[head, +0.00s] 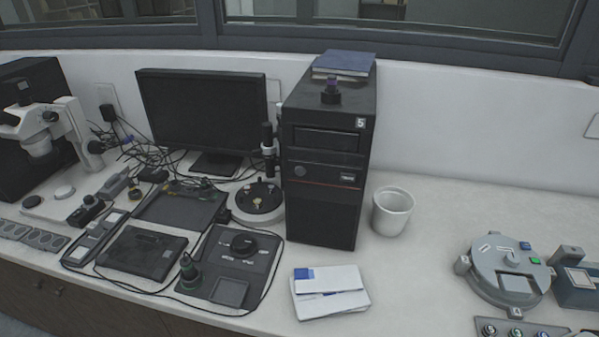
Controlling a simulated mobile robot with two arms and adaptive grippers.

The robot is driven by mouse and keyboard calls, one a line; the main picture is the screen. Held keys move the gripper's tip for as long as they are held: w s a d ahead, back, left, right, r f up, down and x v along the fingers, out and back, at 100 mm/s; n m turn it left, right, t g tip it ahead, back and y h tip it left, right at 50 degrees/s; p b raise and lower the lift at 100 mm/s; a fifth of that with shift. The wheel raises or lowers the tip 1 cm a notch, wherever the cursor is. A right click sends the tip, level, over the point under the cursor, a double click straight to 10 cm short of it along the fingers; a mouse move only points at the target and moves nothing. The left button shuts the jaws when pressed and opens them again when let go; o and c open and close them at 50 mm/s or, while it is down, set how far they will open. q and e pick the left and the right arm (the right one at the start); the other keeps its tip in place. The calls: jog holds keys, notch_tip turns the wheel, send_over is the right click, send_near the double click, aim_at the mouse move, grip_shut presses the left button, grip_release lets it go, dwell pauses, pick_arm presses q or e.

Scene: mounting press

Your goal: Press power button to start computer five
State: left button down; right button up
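The computer tower (324,160) is black and stands upright on the white counter, right of centre. A small label with the number 5 (361,123) is on its upper front corner. A round button (300,171) shows on the left of its front panel, above a thin red line. A dark monitor (203,110) stands to the left of the tower, and its screen is black. Neither of my grippers is in the head view.
Books (344,64) and a small dark item (330,91) lie on the tower. A white cup (392,211) stands to its right, papers (328,291) in front. Cables and tools crowd the left. A round grey device (507,268) sits at right. The counter (425,262) is clear between.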

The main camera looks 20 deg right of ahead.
grip_shut()
dwell(0.3)
dwell(1.2)
